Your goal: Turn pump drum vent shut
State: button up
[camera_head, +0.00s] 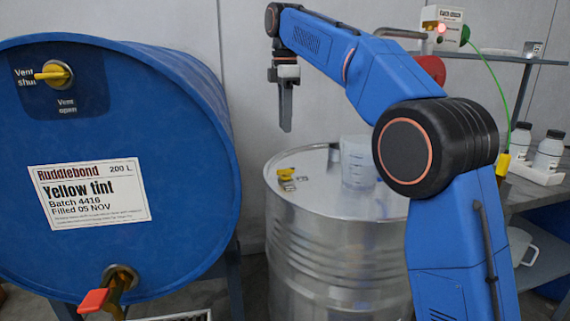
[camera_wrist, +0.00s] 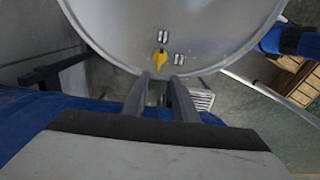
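A steel drum (camera_head: 335,245) stands upright in the middle, with a small yellow vent handle (camera_head: 286,174) on its lid. In the wrist view the handle (camera_wrist: 160,60) points up the picture toward one of two small labels, too small to read. My gripper (camera_head: 286,128) hangs above the lid, apart from the handle. In the wrist view its two fingers (camera_wrist: 159,78) are apart, with nothing between them. A blue drum (camera_head: 190,170) lies on its side at the left. Its yellow vent handle (camera_head: 52,75) points left toward the words "Vent shut".
A clear measuring beaker (camera_head: 357,160) stands on the steel lid. A red-handled tap (camera_head: 95,300) juts from the blue drum. At the right is a bench with white bottles (camera_head: 549,150). A box with a red light (camera_head: 443,28) stands on the shelf behind my arm.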

aim_at(285, 173)
notch_tip(285, 173, down, 13)
jog(key=shift+f, duration=0.15)
dwell(0.4)
grip_shut()
